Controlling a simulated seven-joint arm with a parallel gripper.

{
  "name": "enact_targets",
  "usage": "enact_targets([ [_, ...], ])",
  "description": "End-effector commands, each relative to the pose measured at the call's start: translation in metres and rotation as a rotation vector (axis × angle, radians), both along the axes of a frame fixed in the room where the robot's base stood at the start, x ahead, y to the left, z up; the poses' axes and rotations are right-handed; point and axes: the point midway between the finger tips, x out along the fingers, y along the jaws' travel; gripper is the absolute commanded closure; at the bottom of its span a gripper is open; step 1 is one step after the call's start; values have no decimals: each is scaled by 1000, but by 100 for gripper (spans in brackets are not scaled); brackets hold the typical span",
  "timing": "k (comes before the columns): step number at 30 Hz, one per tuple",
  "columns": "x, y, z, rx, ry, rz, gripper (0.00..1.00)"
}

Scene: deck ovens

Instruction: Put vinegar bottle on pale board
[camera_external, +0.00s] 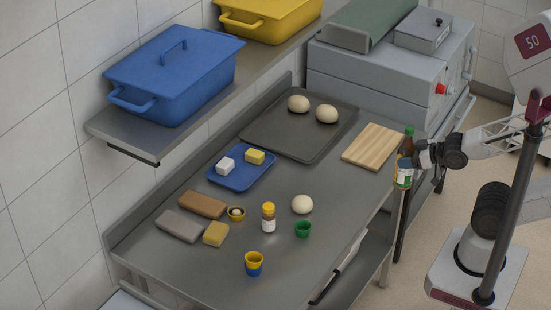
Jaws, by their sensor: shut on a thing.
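The vinegar bottle (404,173) is dark brown with a green cap and a pale label with blue and orange on it. It is upright in my gripper (414,156), which is shut on it from the right. The bottle shows at the right edge of the steel table, just right of the pale board; its height above the table is hard to tell. The pale board (372,146) is a light wooden rectangle lying flat on the table, with nothing on it. My fingertips are partly hidden by the bottle and the dark wrist.
Left of the board lies a dark baking tray (270,135) with two dough balls. A blue tray (240,181) holds two small blocks. A yellow-capped jar (268,217), a dough ball (302,204) and small cups stand nearer. A grey oven (380,85) stands behind the board.

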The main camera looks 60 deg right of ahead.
Motion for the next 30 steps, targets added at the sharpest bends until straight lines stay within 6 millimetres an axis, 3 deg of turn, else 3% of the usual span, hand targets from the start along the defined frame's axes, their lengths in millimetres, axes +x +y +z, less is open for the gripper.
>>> enact_targets([
  [11,11,-22,5,1,-2,-67,86],
  [30,34,-94,15,1,-1,-265,86],
])
